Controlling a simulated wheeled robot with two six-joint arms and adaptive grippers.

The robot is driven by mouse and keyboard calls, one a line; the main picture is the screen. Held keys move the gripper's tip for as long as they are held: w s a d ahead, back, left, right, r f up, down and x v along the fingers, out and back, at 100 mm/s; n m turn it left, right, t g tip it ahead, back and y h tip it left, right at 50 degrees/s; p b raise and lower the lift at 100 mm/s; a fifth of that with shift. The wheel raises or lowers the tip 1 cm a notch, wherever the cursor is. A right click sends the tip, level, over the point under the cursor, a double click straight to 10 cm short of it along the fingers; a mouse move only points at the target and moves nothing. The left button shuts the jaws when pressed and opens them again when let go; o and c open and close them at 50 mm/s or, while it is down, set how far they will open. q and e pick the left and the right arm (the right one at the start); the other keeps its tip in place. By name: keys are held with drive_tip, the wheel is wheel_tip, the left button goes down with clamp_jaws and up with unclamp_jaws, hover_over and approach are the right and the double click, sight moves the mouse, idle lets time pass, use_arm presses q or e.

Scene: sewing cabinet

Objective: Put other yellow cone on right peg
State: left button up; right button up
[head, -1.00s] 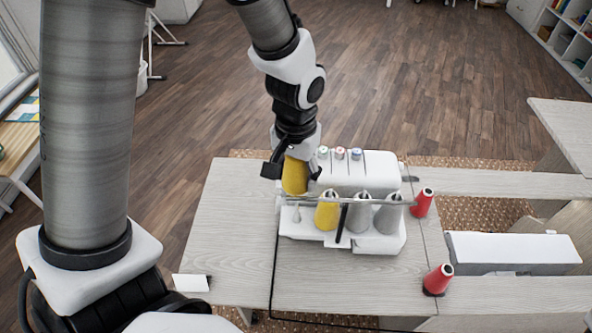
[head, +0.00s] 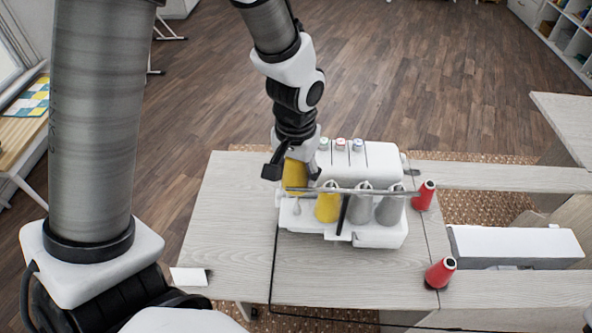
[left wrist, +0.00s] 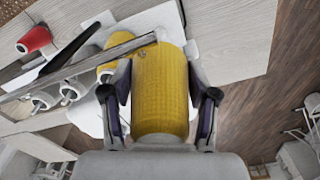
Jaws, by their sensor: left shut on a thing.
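My left gripper (head: 293,172) is shut on a yellow cone (head: 294,176), which stands roughly upright at the left end of the white sewing machine (head: 376,166). In the left wrist view the held cone (left wrist: 160,95) fills the space between the fingers. The machine's thread bar (head: 340,190) crosses the held cone's lower part in the head view. The peg under it is hidden. The other yellow cone (head: 327,207) stands on the machine just to its right, and also shows in the left wrist view (left wrist: 113,57). My right gripper is out of view.
Two grey cones (head: 360,208) (head: 389,210) stand beside the seated yellow cone. Two red cones (head: 425,195) (head: 440,272) stand on the cabinet to the right. A dark cable (head: 272,270) runs over the cabinet top (head: 225,215), which is clear on the left.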

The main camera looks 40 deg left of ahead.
sight(296, 204)
use_arm(q)
drive_tip(key=shift+f+b, duration=1.7)
drive_tip(key=shift+f, duration=1.1)
drive_tip(key=shift+f, duration=0.25)
drive_tip(key=shift+f+b, duration=0.7)
drive_tip(key=shift+f, duration=0.55)
drive_tip(key=o, duration=1.2)
drive_tip(key=shift+o, duration=0.2)
